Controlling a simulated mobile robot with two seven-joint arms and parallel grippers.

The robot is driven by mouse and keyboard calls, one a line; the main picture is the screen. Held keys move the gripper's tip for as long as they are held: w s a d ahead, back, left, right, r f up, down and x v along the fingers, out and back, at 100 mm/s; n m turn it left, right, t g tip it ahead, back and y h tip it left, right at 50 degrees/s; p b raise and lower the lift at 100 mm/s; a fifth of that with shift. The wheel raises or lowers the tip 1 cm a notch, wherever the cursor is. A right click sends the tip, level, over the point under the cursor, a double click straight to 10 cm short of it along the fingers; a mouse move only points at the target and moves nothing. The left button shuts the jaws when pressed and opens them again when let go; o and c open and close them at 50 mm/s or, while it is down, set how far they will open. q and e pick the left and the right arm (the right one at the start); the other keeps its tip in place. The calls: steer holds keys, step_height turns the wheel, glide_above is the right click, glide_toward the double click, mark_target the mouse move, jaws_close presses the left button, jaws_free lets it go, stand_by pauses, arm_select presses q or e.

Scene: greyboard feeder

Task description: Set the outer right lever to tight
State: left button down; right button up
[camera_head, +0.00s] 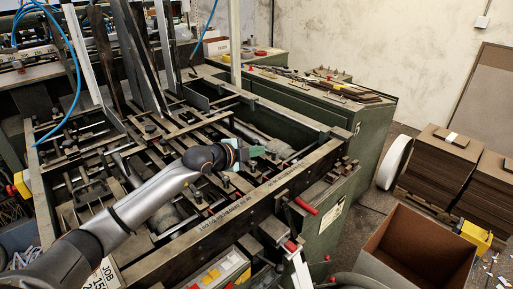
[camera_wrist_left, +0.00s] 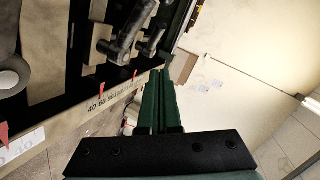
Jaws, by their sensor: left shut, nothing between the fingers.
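The feeder (camera_head: 228,210) is a dark machine with a scaled front rail. A red-tipped handle (camera_head: 305,206) sticks out at the right end of this rail, and a second red-tipped handle (camera_head: 290,246) sits lower and nearer. I cannot tell for sure which is the outer right lever, nor its setting. My left gripper (camera_head: 262,151) is shut and empty above the right part of the machine bed, behind the rail. In the left wrist view its green fingers (camera_wrist_left: 162,75) are together, near the scale rail (camera_wrist_left: 113,98) and right of grey metal clamp-like parts (camera_wrist_left: 123,46). My right gripper is out of view.
An open cardboard box (camera_head: 420,240) stands on the floor at the right, with stacks of brown board (camera_head: 440,165) behind it. A green cabinet (camera_head: 365,135) adjoins the machine. Upright metal plates (camera_head: 138,55) and a blue hose (camera_head: 72,55) rise at the back left.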

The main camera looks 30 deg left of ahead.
arm_select(q)
steer(key=shift+w+a+f, duration=0.5)
steer(key=shift+w+f, duration=0.1)
steer(key=shift+w, duration=0.25)
steer(key=shift+w+a+f, duration=0.45)
steer(key=shift+w+f, duration=0.1)
steer(key=shift+w, duration=0.25)
steer(key=shift+w+a+h+b, duration=0.15)
steer(key=shift+h+b, duration=0.25)
steer(key=shift+b, duration=0.2)
steer(key=shift+a+f+m+b, duration=0.1)
steer(key=shift+m+b, duration=0.3)
